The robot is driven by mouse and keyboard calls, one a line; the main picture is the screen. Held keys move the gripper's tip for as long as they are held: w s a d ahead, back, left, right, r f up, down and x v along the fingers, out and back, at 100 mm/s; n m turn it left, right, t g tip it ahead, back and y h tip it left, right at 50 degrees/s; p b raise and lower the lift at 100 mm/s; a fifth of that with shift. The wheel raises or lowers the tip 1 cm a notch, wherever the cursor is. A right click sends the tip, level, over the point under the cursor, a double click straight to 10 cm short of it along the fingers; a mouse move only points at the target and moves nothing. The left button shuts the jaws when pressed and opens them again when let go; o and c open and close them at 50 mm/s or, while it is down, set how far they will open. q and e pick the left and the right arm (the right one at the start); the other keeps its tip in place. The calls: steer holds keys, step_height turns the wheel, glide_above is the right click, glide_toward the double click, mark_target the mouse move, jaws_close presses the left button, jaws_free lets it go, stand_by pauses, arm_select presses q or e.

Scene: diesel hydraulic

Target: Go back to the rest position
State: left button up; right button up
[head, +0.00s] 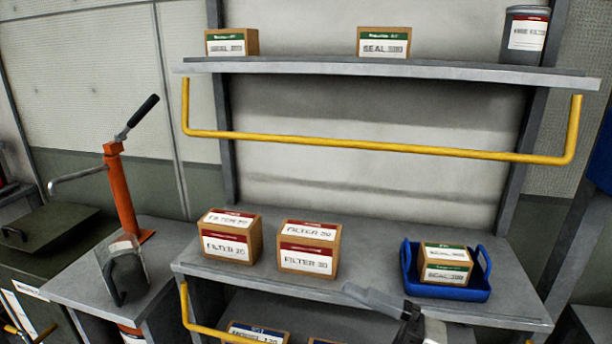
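What appears to be my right gripper (375,300) reaches in at the bottom, right of the middle. Its grey finger part points left over the front edge of the grey lower shelf (360,265), between the filter boxes and the blue tray. I see it from one side only and cannot tell whether it is open or shut. I see nothing held in it. I cannot make out my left gripper in the head view.
Two filter boxes (230,240) (308,250) and a blue tray (450,292) with a seal box (445,265) sit on the lower shelf. Yellow rails (370,147) cross the rack front. An orange hand pump (122,190) and a grey-black object (125,275) stand left.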

steer(key=d+f+m+t+h, duration=0.4)
steer(key=f+m+h, duration=0.25)
steer(key=m, duration=0.45)
steer(key=d+f+m+t+h, duration=0.5)
steer(key=f+m+h, duration=0.15)
steer(key=m, duration=0.35)
steer(key=s+f+m+g+h, duration=0.2)
steer(key=s+f+m+g, duration=0.3)
steer(key=s+f, duration=0.4)
step_height(320, 180, down, 3)
steer(key=shift+f+g+h, duration=0.1)
steer(key=shift+g+h, duration=0.2)
steer(key=shift+g, duration=0.5)
